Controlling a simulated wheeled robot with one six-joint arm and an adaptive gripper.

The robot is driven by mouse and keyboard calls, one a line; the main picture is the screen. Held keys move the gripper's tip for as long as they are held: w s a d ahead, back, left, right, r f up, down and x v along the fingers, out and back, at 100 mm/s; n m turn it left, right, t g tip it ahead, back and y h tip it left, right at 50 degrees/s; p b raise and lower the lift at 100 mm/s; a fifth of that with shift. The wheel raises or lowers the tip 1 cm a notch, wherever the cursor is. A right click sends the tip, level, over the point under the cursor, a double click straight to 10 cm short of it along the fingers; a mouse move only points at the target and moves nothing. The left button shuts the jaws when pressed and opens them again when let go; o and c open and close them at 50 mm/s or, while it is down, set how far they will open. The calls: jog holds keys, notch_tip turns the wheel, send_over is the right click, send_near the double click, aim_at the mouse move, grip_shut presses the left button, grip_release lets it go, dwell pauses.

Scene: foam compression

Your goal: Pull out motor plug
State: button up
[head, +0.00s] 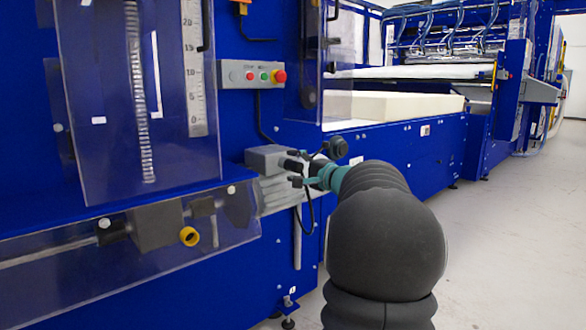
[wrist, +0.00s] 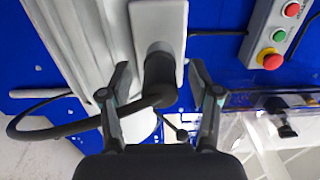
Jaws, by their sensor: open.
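The black motor plug (wrist: 160,82) sits in the end of a grey motor box (wrist: 160,20) in the wrist view, with its black cable (wrist: 75,130) curving away to the left. In the head view the grey box (head: 268,158) stands out from the blue machine, and the dark plug (head: 292,165) shows at its right end. My gripper (head: 307,171) is at the plug. In the wrist view the fingers of my gripper (wrist: 159,70) are apart, one on each side of the plug, with visible gaps. The plug's far side is hidden.
A control box (head: 252,75) with a red stop button is above the motor. A clear guard (head: 130,245) covers a shaft at lower left. Pale foam blocks (head: 390,105) lie on the machine bed behind. Grey floor (head: 490,240) is open at right.

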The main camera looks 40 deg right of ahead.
aim_at(300, 168)
jog(key=shift+b, duration=0.4)
dwell(0.5)
grip_shut()
jog(key=shift+s, duration=0.1)
jog(key=shift+s+d, duration=0.15)
jog(key=shift+s, duration=1.3)
jog(key=shift+s+d, duration=0.1)
jog(key=shift+s, duration=1.3)
